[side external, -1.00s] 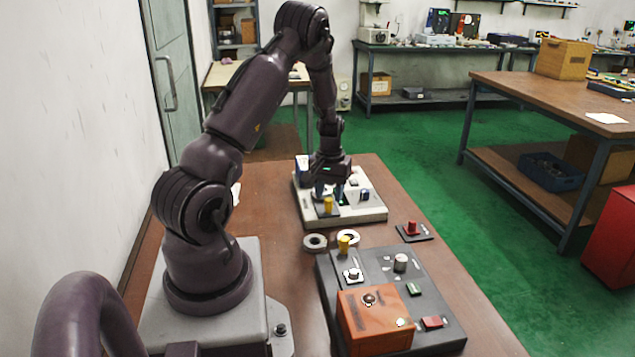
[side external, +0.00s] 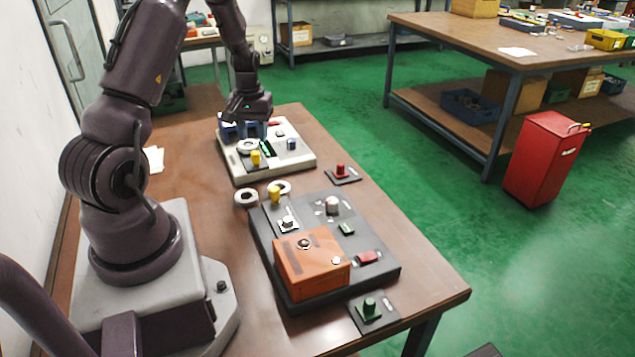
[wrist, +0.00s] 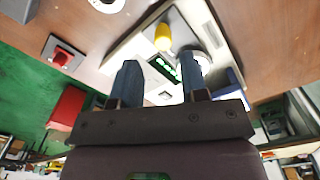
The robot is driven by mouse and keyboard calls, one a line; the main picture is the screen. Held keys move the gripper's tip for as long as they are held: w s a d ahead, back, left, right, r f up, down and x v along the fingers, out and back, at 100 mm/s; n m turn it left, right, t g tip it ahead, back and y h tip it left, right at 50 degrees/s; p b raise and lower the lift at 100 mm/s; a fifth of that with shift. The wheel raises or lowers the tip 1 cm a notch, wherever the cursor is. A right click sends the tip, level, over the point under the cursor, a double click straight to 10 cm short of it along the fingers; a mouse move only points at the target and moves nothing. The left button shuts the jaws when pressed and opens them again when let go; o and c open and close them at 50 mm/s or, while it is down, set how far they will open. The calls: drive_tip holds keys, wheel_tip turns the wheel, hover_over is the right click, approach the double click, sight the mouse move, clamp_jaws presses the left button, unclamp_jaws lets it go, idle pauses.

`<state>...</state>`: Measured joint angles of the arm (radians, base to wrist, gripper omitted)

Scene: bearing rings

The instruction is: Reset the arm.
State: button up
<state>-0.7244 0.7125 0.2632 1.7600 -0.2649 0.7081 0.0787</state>
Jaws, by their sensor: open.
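My gripper (side external: 241,131) is open and empty over the back part of the white board (side external: 300,160). In the wrist view, its two blue fingers (wrist: 157,72) stand well apart. A pale ring (side external: 247,146) is on the board beside a yellow post (side external: 255,158); in the wrist view, the ring (wrist: 201,60) is partly behind the right finger, and the yellow post (wrist: 162,38) is clear of both.
The dark board carries an orange box (side external: 312,270) and several knobs. A red button (side external: 341,170) and a green button (side external: 370,306) stand on separate small plates. A red bin (side external: 540,160) stands on the floor.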

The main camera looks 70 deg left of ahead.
drive_tip(key=s+d+r+m+t, duration=0.2)
drive_tip(key=d+r+m, duration=0.2)
drive_tip(key=d+r, duration=0.3)
drive_tip(key=s+d+r+m+t, duration=0.1)
drive_tip(key=d+r+m, duration=0.3)
drive_tip(key=d+r, duration=0.4)
drive_tip(key=s+d+r+m+t, duration=0.2)
drive_tip(key=d+r, duration=0.6)
drive_tip(key=d, duration=1.1)
drive_tip(key=shift+s+r+m+t, duration=0.25)
drive_tip(key=shift+s+m, duration=0.2)
drive_tip(key=shift+m, duration=0.55)
